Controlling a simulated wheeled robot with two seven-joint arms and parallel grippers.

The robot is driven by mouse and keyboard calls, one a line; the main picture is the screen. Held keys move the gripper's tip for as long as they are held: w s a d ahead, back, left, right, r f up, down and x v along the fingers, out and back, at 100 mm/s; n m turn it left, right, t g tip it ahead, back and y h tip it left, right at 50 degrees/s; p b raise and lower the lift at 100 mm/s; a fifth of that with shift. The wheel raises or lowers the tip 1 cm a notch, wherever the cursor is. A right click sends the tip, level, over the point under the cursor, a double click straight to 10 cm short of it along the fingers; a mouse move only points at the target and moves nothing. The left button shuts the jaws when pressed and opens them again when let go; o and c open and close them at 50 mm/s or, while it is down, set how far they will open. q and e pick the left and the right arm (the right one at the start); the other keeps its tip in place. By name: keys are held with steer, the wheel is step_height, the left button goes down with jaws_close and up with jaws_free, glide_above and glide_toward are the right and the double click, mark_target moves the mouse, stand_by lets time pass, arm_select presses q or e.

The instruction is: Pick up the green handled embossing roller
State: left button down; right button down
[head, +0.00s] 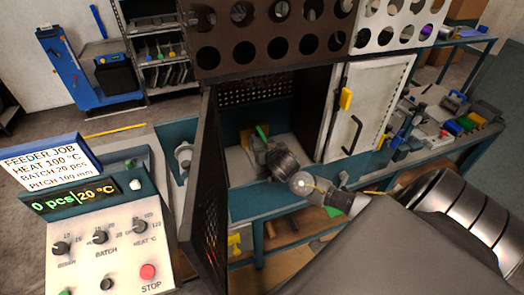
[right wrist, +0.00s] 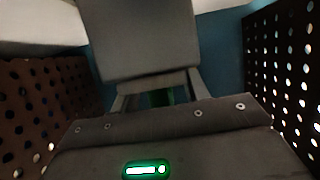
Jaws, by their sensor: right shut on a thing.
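A green piece, which looks like the handle of the embossing roller (head: 262,131), shows inside the open cabinet in the head view. My right gripper (head: 261,143) is at it, with my arm reaching in from the right. In the right wrist view, a dark green strip of the handle (right wrist: 164,96) shows between the fingers of my right gripper (right wrist: 158,99), which is shut on it. The rest of the roller is hidden by the gripper and wrist. I cannot tell whether it is lifted off its support. My left gripper is not in view.
The dark cabinet door (head: 208,190) stands open left of my arm. A white door with a black handle (head: 352,133) is to the right. Perforated walls (right wrist: 285,75) flank the gripper closely. A control panel (head: 105,235) stands front left, and a cluttered bench (head: 430,147) is at right.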

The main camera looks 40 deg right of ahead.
steer(key=shift+r, duration=0.15)
steer(key=shift+w+d+r, duration=0.1)
steer(key=shift+r, duration=0.35)
step_height(320, 180, up, 9)
steer(key=shift+b, duration=0.8)
step_height(320, 180, up, 8)
steer(key=p, duration=0.2)
steer(key=shift+p, duration=0.3)
